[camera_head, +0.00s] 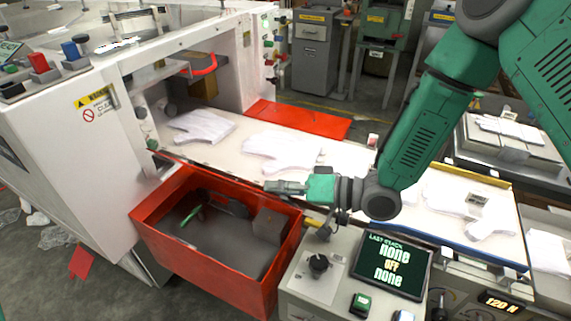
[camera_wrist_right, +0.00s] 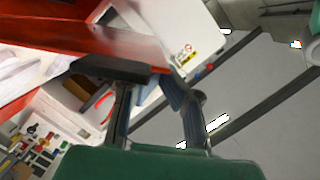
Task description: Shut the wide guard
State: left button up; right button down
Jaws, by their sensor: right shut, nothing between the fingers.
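A red open-topped box-like part (camera_head: 160,205) juts from the machine's front at lower left, with dark parts and a green item inside. A flat red panel (camera_head: 305,118) lies beside the conveyor's far side. I cannot tell which red part is the wide guard. My right gripper (camera_head: 272,187) is shut and empty, pointing left over the belt's near edge, close to the red box's back right corner. In the right wrist view the gripper (camera_wrist_right: 150,75) shows close to a red surface (camera_wrist_right: 110,42); contact is unclear. My left gripper is out of view.
White gloves (camera_head: 280,150) lie along the pale belt (camera_head: 345,158). The white machine housing (camera_head: 110,150) stands at left. A console with a screen (camera_head: 391,265) and buttons stands just below my right arm. Grey cabinets (camera_head: 312,55) stand behind.

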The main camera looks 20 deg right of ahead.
jog(key=s+a+f+n+h+b, duration=0.1)
jog(key=s+a+f+n+b, duration=0.2)
jog(key=f, duration=0.3)
jog(key=s+a+f+n+t+h+b, duration=0.1)
jog(key=s+a+f+n+b, duration=0.2)
jog(key=f, duration=0.3)
jog(key=shift+s+a+f+b, duration=0.35)
jog(key=shift+s+a+b, duration=0.15)
jog(key=shift+s+b, duration=0.05)
